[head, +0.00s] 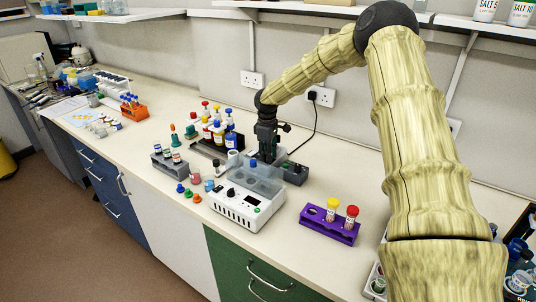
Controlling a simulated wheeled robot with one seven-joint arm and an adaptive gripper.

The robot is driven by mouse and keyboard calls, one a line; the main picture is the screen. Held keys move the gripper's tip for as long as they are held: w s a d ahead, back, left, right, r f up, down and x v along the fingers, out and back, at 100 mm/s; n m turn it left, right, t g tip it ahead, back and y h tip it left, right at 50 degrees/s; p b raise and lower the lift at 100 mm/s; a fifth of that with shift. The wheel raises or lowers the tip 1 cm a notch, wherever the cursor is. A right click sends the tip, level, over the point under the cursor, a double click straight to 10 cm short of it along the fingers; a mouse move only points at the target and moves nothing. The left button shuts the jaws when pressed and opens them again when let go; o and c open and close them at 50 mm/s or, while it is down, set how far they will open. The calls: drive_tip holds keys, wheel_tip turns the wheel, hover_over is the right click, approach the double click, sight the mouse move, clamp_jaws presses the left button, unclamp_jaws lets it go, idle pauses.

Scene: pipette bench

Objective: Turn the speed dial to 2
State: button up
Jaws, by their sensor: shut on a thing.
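The speed dial is most likely the dark round knob (231,192) on the sloped front panel of a white bench device (237,209). Its pointer and markings are too small to read. The panel also carries a small dark display (252,201). The device has a grey, see-through-looking top (258,183). My gripper (265,158) points down over the back of this top, behind and apart from the dial. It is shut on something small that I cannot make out. A small blue-topped item (253,163) shows just left of the fingers; I cannot tell whether they touch it.
A purple rack (329,224) with yellow- and red-capped tubes stands right of the device. Small coloured caps (188,192) lie to its left, near a grey tube rack (170,164). Colour-topped bottles (217,132) stand behind. A dark box (294,173) sits right of the gripper.

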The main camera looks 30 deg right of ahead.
drive_tip(key=shift+w+a+m, duration=0.1)
drive_tip(key=shift+m, duration=2.3)
drive_tip(key=o, duration=1)
drive_tip(key=shift+w+f, duration=0.15)
drive_tip(key=shift+o, duration=0.2)
